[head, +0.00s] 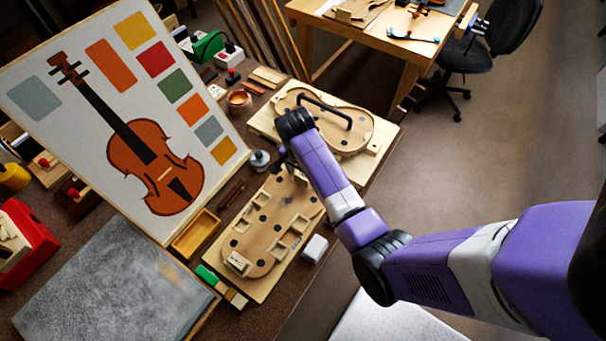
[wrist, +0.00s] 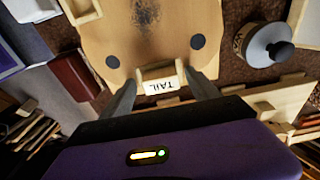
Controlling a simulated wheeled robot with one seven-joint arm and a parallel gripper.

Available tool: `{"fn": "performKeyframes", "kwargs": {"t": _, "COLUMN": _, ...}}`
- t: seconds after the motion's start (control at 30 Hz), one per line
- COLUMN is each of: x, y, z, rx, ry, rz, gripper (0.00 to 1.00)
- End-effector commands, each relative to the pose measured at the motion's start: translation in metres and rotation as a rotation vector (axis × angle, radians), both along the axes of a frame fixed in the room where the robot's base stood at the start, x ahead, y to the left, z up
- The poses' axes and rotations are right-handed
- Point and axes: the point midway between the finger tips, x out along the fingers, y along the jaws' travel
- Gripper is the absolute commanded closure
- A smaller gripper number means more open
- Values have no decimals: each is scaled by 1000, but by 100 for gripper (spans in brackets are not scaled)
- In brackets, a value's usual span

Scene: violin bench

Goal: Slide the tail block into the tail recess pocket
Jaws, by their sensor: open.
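In the wrist view a pale wooden block marked TAIL (wrist: 162,86) sits at the edge of the tan violin-shaped mould (wrist: 150,45), its lettering upside down. I cannot tell whether it is fully down in the tail recess pocket; the pocket is mostly covered. My gripper (wrist: 160,90) is open, with one dark finger on each side of the block; contact is unclear. In the head view my gripper (head: 284,162) is low over the far end of the mould (head: 262,228), where the arm hides most of the block.
The mould lies on a wooden board (head: 242,288) with several pale blocks or pockets along its outline. A metal-topped jar (head: 260,160) stands close to my gripper. A second violin body (head: 350,135) is behind the arm. A violin poster (head: 130,120) leans at left.

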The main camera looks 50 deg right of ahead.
Motion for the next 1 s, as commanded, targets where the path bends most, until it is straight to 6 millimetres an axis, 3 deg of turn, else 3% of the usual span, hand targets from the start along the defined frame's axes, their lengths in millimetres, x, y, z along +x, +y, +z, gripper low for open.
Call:
{"fn": "performKeyframes", "kwargs": {"t": 0.5, "x": 1, "y": 8, "z": 68, "rx": -1, "ry": -3, "rz": 1, "gripper": 30}}
{"fn": "performKeyframes", "kwargs": {"t": 1.0, "x": 0, "y": 9, "z": 76, "rx": 0, "ry": -1, "rz": 1, "gripper": 30}}
